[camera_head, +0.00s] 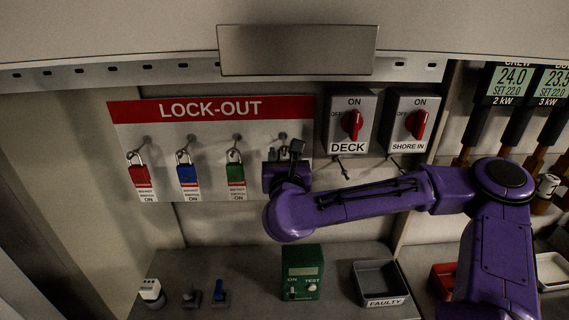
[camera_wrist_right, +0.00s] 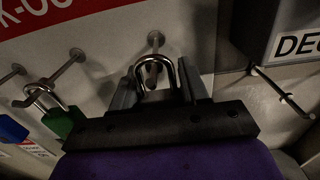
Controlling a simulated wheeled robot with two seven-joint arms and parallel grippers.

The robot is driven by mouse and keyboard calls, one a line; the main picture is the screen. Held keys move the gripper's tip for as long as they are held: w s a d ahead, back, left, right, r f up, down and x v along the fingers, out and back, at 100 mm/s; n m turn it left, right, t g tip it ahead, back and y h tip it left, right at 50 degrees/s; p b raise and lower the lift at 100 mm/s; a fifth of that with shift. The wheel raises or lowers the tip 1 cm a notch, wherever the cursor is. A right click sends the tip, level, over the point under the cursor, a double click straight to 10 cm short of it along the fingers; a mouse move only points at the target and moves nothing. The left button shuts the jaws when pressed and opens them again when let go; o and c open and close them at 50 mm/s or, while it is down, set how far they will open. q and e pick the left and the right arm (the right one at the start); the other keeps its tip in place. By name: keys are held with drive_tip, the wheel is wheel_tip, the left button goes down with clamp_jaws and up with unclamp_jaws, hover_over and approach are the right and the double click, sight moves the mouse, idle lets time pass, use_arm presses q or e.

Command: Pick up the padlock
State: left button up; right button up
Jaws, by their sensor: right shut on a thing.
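My right gripper (camera_head: 288,152) is at the right end of the lock-out board, at the fourth hook. In the wrist view my right gripper (camera_wrist_right: 158,92) is shut on a padlock (camera_wrist_right: 155,62). Only its silver shackle shows, upright between the fingers; its body and colour are hidden. A metal peg (camera_wrist_right: 155,40) is just above the shackle; I cannot tell whether the shackle hangs on it. A red padlock (camera_head: 139,174), a blue padlock (camera_head: 187,174) and a green padlock (camera_head: 236,173) hang with tags on the other hooks. My left gripper is not in view.
The lock-out board (camera_head: 215,135) is on the back wall, with the DECK switch (camera_head: 350,122) and SHORE IN switch (camera_head: 408,122) to its right. On the shelf below are a green tester (camera_head: 303,270) and a grey FAULTY bin (camera_head: 380,300). A metal ledge overhangs above.

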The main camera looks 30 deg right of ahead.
drive_tip(key=r+b+v, duration=0.1)
drive_tip(key=b+v, duration=1.2)
drive_tip(key=v, duration=0.5)
